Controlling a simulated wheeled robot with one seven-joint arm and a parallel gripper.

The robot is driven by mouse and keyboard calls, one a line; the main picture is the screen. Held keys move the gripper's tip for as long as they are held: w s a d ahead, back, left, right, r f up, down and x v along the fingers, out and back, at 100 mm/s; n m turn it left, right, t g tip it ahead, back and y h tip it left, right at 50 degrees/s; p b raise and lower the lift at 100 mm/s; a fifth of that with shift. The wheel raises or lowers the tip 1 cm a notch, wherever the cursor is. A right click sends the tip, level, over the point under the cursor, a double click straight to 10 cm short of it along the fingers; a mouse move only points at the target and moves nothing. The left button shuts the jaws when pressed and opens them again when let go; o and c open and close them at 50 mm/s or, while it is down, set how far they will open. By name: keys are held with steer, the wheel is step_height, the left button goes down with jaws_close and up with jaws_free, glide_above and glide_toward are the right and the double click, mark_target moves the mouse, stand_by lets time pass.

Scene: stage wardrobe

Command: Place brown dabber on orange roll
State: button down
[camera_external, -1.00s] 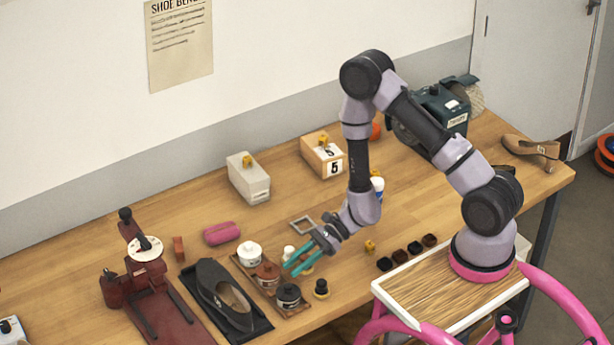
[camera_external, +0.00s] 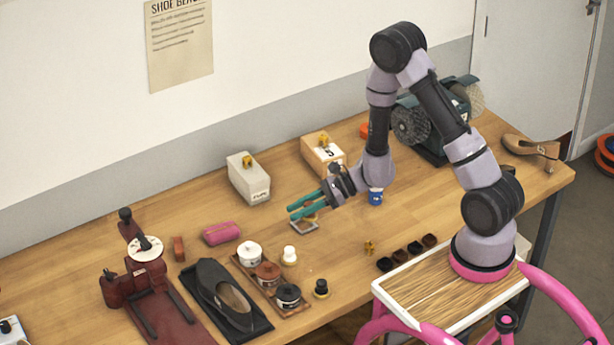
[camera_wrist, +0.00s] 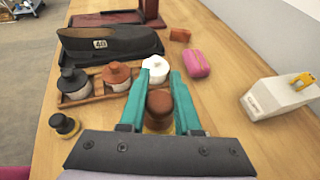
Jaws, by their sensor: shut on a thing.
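The brown dabber (camera_wrist: 158,105) stands between my gripper's teal fingers in the wrist view, its pale base lower down. My gripper (camera_wrist: 160,78) is shut on it. In the outside view my gripper (camera_external: 292,213) is above the middle of the bench, pointing left, and the fingers mostly hide the dabber. An orange item (camera_external: 365,131), which looks like the orange roll, lies at the back of the bench, beyond my gripper and to its right. My arm covers part of it, so its full shape is unclear.
A blue-and-white item (camera_external: 376,197) stands under my wrist. A numbered wooden box (camera_external: 323,155), a pale block (camera_external: 248,178) and a dark grinder (camera_external: 440,110) stand behind. White (camera_external: 289,256) and black (camera_external: 321,289) dabbers stand near the tray of jars.

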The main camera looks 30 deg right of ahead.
steer(key=w+d+r+m+t+h, duration=0.3)
steer(key=w+d+r+m, duration=0.15)
steer(key=d, duration=0.45)
steer(key=w+d+r+m+t+h, duration=0.3)
steer(key=w+d+r, duration=0.15)
steer(key=d, duration=0.55)
steer(key=w+d+r+m+t+h, duration=0.25)
steer(key=w+d, duration=0.25)
steer(key=d, duration=0.4)
steer(key=s+a+f+n+g+y, duration=0.3)
steer(key=a+f+n+g+y, duration=0.3)
steer(key=a+n+g+y, duration=0.45)
step_height(320, 180, down, 5)
steer(key=s+d+n+g+h, duration=0.1)
steer(key=s+n+g+h, duration=0.15)
steer(key=n+g, duration=0.65)
steer(key=n+t+h, duration=1.1)
steer(key=n+h, duration=1.4)
steer(key=n, duration=1)
glide_above(363, 136)
steer(key=w+d, duration=0.2)
steer(key=d, duration=0.2)
steer(key=shift+t, duration=0.3)
steer(key=f, duration=0.4)
steer(key=shift+w+d+f, duration=0.2)
steer(key=shift+w+f, duration=0.05)
steer(key=shift+w, duration=0.15)
steer(key=shift+f, duration=2.35)
